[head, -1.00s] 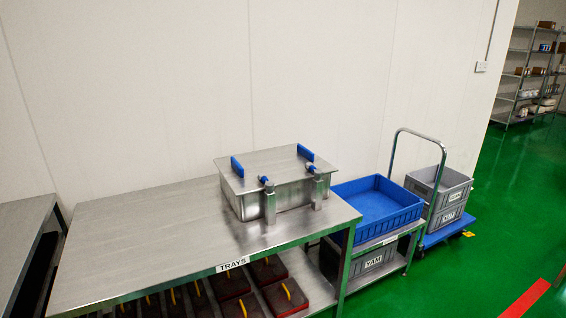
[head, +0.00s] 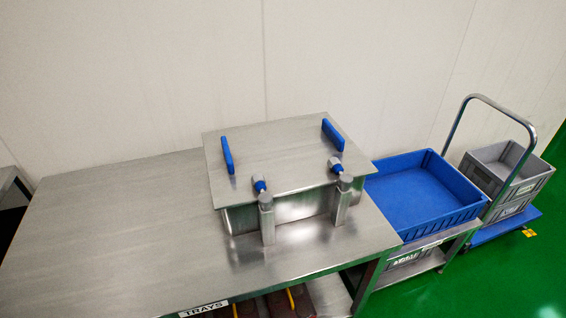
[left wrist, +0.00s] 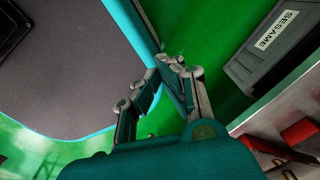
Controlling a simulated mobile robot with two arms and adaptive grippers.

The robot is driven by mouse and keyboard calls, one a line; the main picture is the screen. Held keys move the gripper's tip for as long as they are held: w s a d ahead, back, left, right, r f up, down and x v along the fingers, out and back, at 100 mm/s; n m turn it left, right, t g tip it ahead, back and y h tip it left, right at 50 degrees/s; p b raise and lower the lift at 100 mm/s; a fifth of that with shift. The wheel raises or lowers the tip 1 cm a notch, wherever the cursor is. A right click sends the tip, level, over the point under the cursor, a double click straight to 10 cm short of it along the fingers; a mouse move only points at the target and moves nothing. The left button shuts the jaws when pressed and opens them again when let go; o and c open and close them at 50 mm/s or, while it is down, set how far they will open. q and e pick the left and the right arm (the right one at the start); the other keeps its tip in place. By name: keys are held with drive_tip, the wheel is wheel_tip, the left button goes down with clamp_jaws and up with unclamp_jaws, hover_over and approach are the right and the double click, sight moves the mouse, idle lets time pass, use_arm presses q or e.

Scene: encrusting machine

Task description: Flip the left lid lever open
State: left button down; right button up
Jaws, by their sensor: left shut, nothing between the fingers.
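A steel box (head: 300,207) with a flat metal lid (head: 275,150) stands on the steel table in the head view. The left lid lever (head: 260,185) has a blue part and a grey end, and lies at the lid's front edge above a steel post (head: 267,220). The matching right lid lever (head: 336,165) sits above a second post (head: 341,205). The lid lies flat. My left gripper (left wrist: 171,62) shows only in the left wrist view, shut and empty, with no lever near it. My right gripper is in neither view.
Blue handles (head: 227,155) stand on the lid. The steel table (head: 110,220) is bare left of the box. A blue tray (head: 425,190) and grey crates (head: 510,165) on a trolley stand to the right. A grey SESAME crate (left wrist: 265,65) shows in the left wrist view.

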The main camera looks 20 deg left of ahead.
use_arm(q)
drive_tip(key=shift+s+a, duration=0.1)
drive_tip(key=shift+s, duration=0.05)
drive_tip(key=w+d+r+t+p, duration=0.2)
drive_tip(key=w+d+r+p, duration=0.15)
drive_tip(key=w+r, duration=1.45)
drive_tip(key=w+d+r+m+h+p, duration=0.1)
drive_tip(key=w+d+r, duration=0.15)
drive_tip(key=r, duration=0.75)
drive_tip(key=w+d+r+t+h+p, duration=0.1)
drive_tip(key=w+r, duration=0.2)
drive_tip(key=r, duration=0.8)
drive_tip(key=w+d+r+m+p, duration=0.1)
drive_tip(key=w+d+r, duration=0.15)
drive_tip(key=r, duration=0.75)
drive_tip(key=w+d+r+m+h, duration=0.2)
drive_tip(key=w+d+r+m, duration=0.35)
drive_tip(key=w, duration=0.45)
drive_tip(key=w+a+r, duration=0.4)
drive_tip(key=w+r, duration=0.3)
drive_tip(key=r, duration=0.2)
drive_tip(key=w+a+r+m+g, duration=0.1)
drive_tip(key=w+a+r, duration=0.4)
drive_tip(key=w+r, duration=0.3)
drive_tip(key=shift+r+g+y, duration=0.3)
drive_tip(key=shift+r, duration=0.25)
